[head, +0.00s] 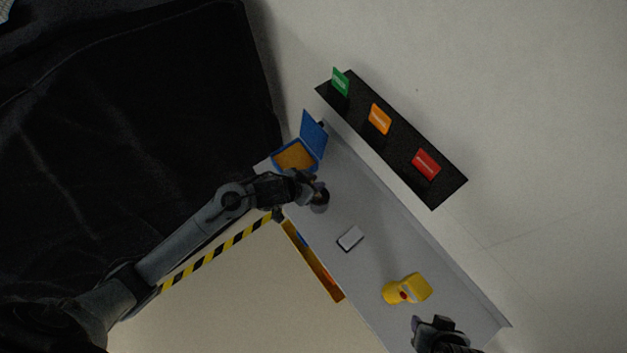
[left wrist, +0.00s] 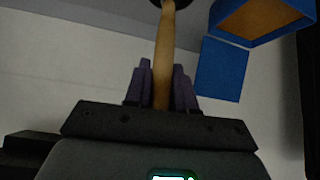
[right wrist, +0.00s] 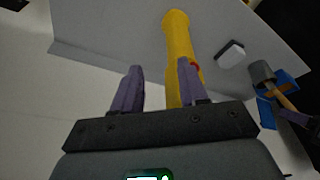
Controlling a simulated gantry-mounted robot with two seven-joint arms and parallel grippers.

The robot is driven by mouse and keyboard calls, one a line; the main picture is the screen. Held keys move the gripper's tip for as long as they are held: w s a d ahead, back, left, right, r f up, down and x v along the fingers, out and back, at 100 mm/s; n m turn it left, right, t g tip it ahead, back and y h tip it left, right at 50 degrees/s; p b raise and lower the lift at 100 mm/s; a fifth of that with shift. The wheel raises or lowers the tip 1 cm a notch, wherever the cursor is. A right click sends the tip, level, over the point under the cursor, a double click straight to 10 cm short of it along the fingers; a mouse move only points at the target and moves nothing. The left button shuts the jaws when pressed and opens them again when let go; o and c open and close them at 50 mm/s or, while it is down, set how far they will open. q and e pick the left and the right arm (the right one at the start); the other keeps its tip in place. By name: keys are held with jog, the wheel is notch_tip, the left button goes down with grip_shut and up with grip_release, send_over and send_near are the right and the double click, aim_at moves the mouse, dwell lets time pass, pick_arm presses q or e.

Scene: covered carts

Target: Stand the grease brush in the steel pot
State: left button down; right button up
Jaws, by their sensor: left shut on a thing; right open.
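The grease brush shows in the left wrist view as a tan wooden handle (left wrist: 164,60) between the fingers of my left gripper (left wrist: 161,85), which is shut on it. A dark end is cut off at the top of that view. The grey steel pot (head: 320,204) stands on the cart top beside my left gripper (head: 308,186) in the head view. In the right wrist view the handle (right wrist: 284,98) slants toward the pot (right wrist: 262,72); I cannot tell whether the brush end is inside it. My right gripper (head: 436,330) is open and empty.
A yellow tool (head: 408,289) lies on the grey cart top (head: 375,270) near my right gripper. A small pale block (head: 350,238) lies mid-cart. An open blue box (head: 297,156) stands at the far end. A dark board (head: 400,150) bears green, orange and red cards.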

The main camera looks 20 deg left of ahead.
pick_arm(q)
jog(key=shift+f, duration=0.15)
jog(key=c, duration=0.9)
grip_release()
jog(key=shift+o, duration=0.2)
jog(key=p+v, duration=0.2)
jog(key=v, duration=0.9)
